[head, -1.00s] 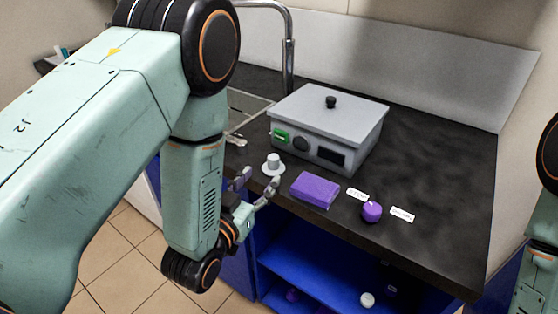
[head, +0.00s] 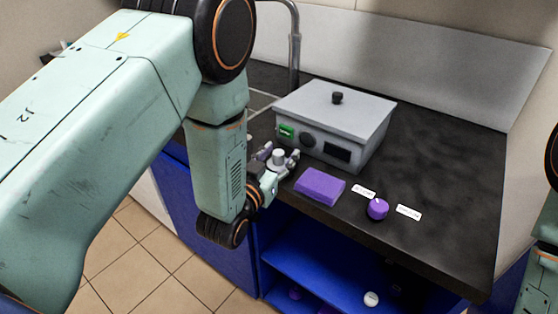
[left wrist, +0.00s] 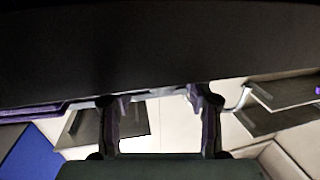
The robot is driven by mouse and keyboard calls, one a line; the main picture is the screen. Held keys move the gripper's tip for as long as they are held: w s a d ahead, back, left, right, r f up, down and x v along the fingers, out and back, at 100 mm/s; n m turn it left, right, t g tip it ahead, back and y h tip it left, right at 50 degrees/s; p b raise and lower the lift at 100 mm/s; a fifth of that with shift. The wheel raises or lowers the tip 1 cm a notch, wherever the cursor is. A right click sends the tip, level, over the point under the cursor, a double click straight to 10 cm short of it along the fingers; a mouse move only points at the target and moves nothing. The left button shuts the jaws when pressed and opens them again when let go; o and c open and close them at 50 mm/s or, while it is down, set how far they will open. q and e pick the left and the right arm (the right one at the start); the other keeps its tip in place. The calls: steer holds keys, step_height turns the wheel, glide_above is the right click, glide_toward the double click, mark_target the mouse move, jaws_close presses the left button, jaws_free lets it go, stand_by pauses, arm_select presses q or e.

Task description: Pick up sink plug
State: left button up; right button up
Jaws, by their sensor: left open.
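The sink plug (head: 278,154) is a small light grey piece with a knob on top. It stands on the dark counter, left of the purple block, in the head view. My left gripper (head: 280,158) is open, with one finger to the left of the plug and the other to its right. I cannot tell whether the fingers touch it. In the left wrist view the two fingers (left wrist: 160,110) stand apart, and I cannot make out the plug there. My right gripper is out of view.
A grey lidded box (head: 335,120) stands behind the plug. A purple block (head: 320,187), a purple round knob-like piece (head: 377,209) and white labels lie to the right. A tap (head: 294,50) rises behind. Blue shelves (head: 320,265) are below the counter's front edge.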

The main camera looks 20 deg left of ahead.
arm_select(q)
steer(key=shift+w+a+f, duration=0.15)
steer(key=shift+w, duration=0.05)
steer(key=c, duration=0.4)
steer(key=shift+s, duration=0.15)
steer(key=c, duration=0.4)
jaws_close()
